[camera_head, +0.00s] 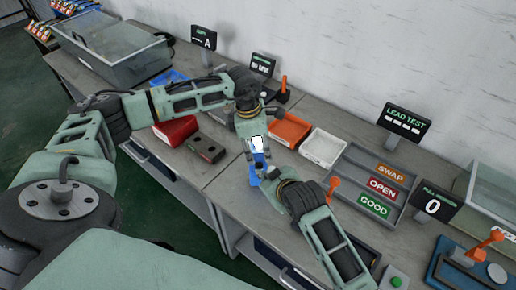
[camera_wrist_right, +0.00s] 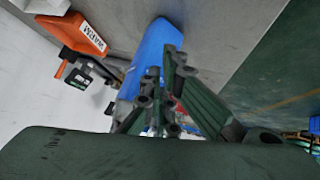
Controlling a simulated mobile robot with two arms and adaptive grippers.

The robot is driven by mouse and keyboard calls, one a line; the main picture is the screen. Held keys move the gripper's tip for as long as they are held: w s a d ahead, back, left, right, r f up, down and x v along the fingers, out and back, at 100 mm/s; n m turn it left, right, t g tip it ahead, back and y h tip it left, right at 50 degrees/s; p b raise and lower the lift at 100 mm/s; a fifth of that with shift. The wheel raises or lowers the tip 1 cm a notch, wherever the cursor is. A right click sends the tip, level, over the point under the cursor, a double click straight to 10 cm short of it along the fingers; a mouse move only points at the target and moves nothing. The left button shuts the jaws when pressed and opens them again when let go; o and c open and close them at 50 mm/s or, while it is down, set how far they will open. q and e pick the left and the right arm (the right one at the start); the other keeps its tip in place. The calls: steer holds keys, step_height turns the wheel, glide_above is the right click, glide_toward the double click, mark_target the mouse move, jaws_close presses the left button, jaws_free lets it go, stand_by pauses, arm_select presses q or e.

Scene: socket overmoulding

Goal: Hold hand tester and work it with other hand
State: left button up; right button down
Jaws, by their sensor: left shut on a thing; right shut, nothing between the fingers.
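The hand tester (camera_head: 258,157) is a blue body with a bright white face, between my two grippers above the bench. My left gripper (camera_head: 253,132) comes down from behind and is shut on it. My right gripper (camera_head: 270,174) is at the tester's near end, shut with nothing between its fingers. In the right wrist view the tester's blue body (camera_wrist_right: 153,58) lies just beyond the dark fingers of my right gripper (camera_wrist_right: 158,100). I cannot tell whether those fingers touch it. My left gripper's fingers hide part of the tester.
An orange bin (camera_head: 287,131) and a white bin (camera_head: 322,148) stand behind the grippers. A grey tray labelled SWAP, OPEN, GOOD (camera_head: 349,183) is to the right. A LEAD TEST sign (camera_head: 404,122) stands at the back.

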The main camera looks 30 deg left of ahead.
steer(key=s+d, duration=0.1)
steer(key=s, duration=0.1)
steer(key=s+d, duration=0.2)
steer(key=shift+s+d, duration=0.1)
steer(key=shift+d, duration=0.15)
arm_select(q)
steer(key=o, duration=1.2)
